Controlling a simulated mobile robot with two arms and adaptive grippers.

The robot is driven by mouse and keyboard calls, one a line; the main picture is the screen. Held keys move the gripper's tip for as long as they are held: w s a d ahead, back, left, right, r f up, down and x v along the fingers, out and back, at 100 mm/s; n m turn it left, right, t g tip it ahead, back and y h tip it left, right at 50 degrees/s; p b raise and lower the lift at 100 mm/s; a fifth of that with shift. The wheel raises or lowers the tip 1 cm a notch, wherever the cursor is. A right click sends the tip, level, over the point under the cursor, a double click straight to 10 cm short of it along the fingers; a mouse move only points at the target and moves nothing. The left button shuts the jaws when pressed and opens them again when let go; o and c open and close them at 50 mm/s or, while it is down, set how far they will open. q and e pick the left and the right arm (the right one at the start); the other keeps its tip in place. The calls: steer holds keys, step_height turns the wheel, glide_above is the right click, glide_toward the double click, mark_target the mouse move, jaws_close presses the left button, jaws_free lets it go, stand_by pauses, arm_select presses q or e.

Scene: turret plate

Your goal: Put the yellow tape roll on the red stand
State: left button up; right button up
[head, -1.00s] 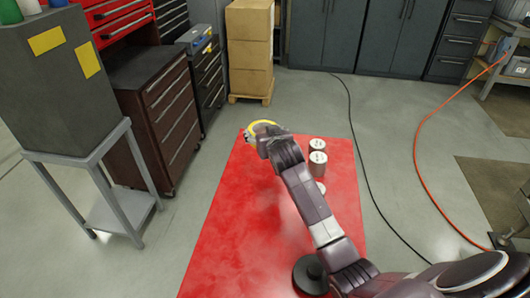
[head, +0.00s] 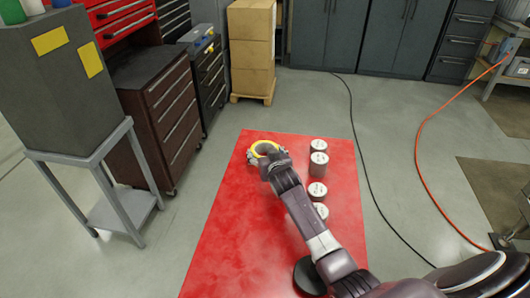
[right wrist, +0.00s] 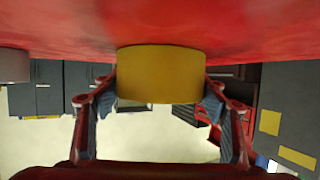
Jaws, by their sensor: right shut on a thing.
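The yellow tape roll (head: 257,148) is a short ring over the far left part of the red table. My right gripper (head: 268,158) is shut on it. In the right wrist view the yellow roll (right wrist: 160,75) sits between the two fingers of the right gripper (right wrist: 160,98), close to the red surface. I cannot tell whether it touches that surface. No separate red stand can be made out; the red-topped table (head: 225,235) is the large red thing below the roll. My left gripper is not in view.
Several grey-white cylinders (head: 318,165) stand in a row on the table's right side. A black round object (head: 308,278) is near my forearm. The table's left half is clear. A grey metal stand (head: 103,150) and dark drawer cabinet (head: 160,115) are on the left.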

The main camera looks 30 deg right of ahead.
steer(key=o, duration=1.3)
steer(key=shift+s+r+p, duration=0.15)
steer(key=shift+r+p, duration=0.1)
steer(key=shift+p, duration=0.15)
steer(key=p+v, duration=0.9)
steer(key=v, duration=0.1)
steer(key=shift+r, duration=0.2)
steer(key=shift+p+v, duration=0.4)
steer(key=shift+v, duration=0.4)
steer(key=shift+f, duration=0.15)
steer(key=shift+s+f, duration=0.1)
